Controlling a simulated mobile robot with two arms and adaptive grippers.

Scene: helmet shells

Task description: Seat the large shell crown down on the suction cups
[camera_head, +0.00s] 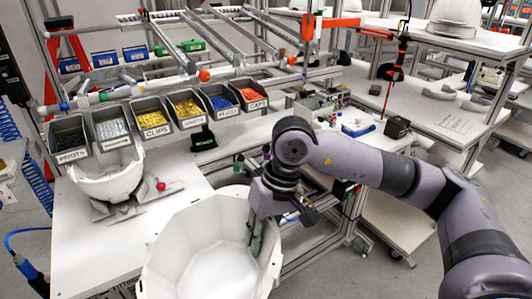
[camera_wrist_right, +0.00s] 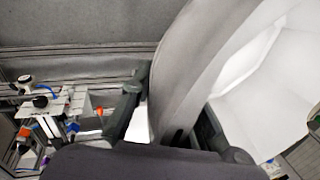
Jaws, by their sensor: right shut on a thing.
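The large white shell (camera_head: 208,262) is at the bottom centre of the head view, open side up, its faceted inside showing. My right gripper (camera_head: 260,238) is shut on the shell's right rim, one finger visible against the wall. In the right wrist view the gripper (camera_wrist_right: 168,122) has its fingers on either side of the rim, and the shell's pale inside (camera_wrist_right: 262,100) fills the right. The shell's underside is hidden, and I cannot make out suction cups. My left gripper is not in view.
A smaller white shell piece (camera_head: 108,180) sits on a grey fixture (camera_head: 125,208) with a red knob, on the white bench (camera_head: 75,255) at left. Several grey parts bins (camera_head: 187,108) line the bench's back. Another white table (camera_head: 440,112) stands at right.

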